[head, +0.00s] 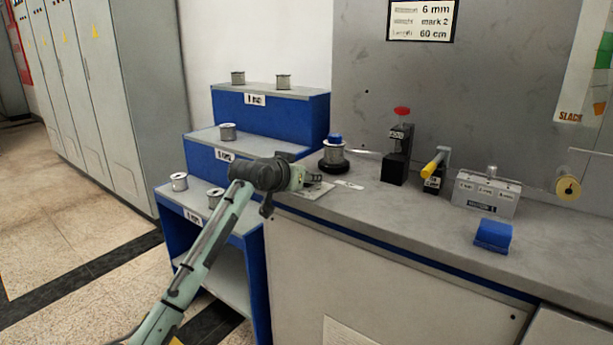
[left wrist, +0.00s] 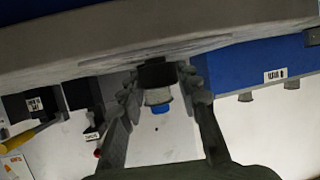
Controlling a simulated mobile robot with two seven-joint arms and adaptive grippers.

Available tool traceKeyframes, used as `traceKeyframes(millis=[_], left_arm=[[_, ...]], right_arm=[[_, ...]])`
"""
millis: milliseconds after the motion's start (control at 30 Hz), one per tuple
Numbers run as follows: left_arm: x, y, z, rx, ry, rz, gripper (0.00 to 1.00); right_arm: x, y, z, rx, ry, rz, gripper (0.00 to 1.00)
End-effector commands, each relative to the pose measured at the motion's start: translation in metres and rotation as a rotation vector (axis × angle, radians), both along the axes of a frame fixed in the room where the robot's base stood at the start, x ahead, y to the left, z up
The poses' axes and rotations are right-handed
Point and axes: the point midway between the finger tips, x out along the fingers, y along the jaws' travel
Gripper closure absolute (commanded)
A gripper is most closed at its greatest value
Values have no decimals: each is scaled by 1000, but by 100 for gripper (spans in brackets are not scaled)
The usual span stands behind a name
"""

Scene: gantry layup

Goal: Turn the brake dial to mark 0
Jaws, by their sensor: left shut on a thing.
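My left gripper (head: 312,185) is low over a small pale plate (head: 318,192) on the bench, just left of the spindle. It is shut on the brake dial, which the fingers largely hide; I cannot read its mark. A white label strip (head: 349,185) lies just right of the plate. In the left wrist view the left gripper's (left wrist: 158,85) fingers stand apart, with a dark round shape between their tips. The spool (head: 334,153) with a blue cap stands on a black base behind; it also shows in the left wrist view (left wrist: 158,97). My right gripper is not in view.
A black post with a red knob (head: 402,111), a yellow-handled tool (head: 433,166), a grey labelled block (head: 486,192) and a blue block (head: 493,235) stand along the bench to the right. Blue stepped shelves (head: 271,116) with several spools stand left. The front middle of the bench is clear.

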Motion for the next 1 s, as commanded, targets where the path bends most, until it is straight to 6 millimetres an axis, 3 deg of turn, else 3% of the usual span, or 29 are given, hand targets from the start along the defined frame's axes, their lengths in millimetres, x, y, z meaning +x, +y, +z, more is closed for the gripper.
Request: traceKeyframes(millis=[167, 633, 1000], left_arm=[[-1, -2, -1, 0, 2, 29, 96], [0, -3, -1, -3, 4, 371, 96], [0, -1, 0, -3, 1, 424, 96]], right_arm=[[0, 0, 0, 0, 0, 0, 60], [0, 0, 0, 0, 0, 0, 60], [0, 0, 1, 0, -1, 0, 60]])
